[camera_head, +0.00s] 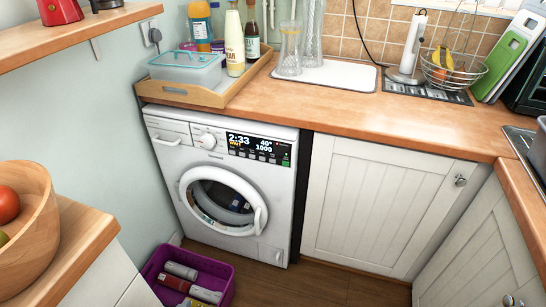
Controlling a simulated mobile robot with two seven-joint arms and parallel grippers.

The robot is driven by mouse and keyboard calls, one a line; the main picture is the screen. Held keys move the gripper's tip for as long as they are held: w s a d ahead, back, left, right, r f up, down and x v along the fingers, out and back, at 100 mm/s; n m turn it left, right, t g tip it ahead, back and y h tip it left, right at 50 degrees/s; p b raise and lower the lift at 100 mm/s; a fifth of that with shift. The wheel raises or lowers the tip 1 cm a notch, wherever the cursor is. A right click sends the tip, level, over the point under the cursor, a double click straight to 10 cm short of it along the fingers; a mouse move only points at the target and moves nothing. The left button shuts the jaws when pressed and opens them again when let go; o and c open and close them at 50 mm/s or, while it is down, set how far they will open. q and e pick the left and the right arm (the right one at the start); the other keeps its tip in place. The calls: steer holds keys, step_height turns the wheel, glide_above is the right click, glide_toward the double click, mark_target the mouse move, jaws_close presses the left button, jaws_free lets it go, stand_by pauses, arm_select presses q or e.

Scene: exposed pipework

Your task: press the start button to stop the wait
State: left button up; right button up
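A white washing machine (223,187) stands under the wooden counter, its round door (222,200) closed with dark items visible through the glass. Its black display (252,143) is lit and reads 2:33, with 40° and 1000 beside it and small orange text under the time. A row of small buttons runs below the figures. A small green button (286,161), apparently the start button, is at the panel's lower right; its label is too small to read. Neither of my grippers is in view.
A purple crate (205,262) holding bottles or cans stands on the floor before the machine. A wooden shelf with a bowl (22,222) juts in at left. Cabinets (385,205) stand at right. A wooden tray (225,92) with bottles sits above. The space before the panel looks clear.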

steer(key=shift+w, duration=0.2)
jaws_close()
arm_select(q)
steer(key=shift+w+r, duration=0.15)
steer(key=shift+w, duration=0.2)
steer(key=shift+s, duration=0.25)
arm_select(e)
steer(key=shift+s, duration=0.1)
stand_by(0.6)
